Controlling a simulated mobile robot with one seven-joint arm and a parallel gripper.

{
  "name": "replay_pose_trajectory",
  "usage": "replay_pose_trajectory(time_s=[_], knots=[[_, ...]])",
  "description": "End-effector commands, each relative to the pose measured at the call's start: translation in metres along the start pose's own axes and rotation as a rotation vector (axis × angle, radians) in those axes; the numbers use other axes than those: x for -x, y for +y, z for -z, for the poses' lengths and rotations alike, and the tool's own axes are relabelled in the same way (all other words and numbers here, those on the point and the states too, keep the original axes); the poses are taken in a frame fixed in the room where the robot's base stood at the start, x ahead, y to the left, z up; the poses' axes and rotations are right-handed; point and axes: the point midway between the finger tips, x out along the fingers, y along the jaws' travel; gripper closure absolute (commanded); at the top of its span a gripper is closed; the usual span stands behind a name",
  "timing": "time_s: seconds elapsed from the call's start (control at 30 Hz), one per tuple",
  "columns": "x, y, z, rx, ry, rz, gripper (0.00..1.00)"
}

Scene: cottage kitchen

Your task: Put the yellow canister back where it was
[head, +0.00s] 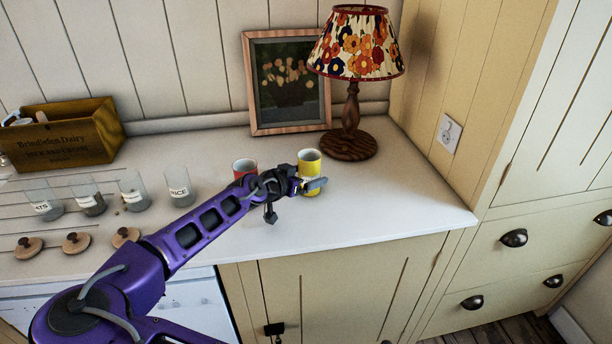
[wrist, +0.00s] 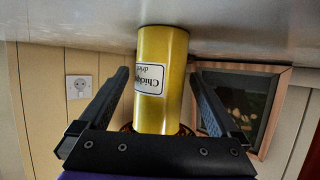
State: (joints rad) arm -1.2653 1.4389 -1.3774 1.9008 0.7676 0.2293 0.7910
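The yellow canister (head: 309,164) stands upright on the white counter, below the picture frame and lamp. It is open at the top and has a white label, which shows in the wrist view on the canister (wrist: 162,60). My gripper (head: 306,185) is at the canister, partly hiding its lower part in the head view. In the wrist view, which is upside down, the canister stands between the two open fingers of my gripper (wrist: 160,74). A narrow gap shows at the left fingertip; contact at the right one is hard to tell.
A red canister (head: 244,167) stands just left, partly behind my arm. The lamp (head: 352,110) and picture frame (head: 289,124) stand behind. Several labelled glass jars (head: 134,194), wooden lids (head: 76,242) and a wooden crate (head: 62,140) are left. The counter (head: 415,200) is clear at right.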

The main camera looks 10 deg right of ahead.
Motion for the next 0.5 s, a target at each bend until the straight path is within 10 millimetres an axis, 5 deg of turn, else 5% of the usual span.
replay_pose_trajectory(time_s=[0.33,0.5], knots=[[0.003,0.0,0.004,0.001,0.0,0.001,0.0],[0.032,-0.001,0.002,0.003,0.001,0.004,0.0]])
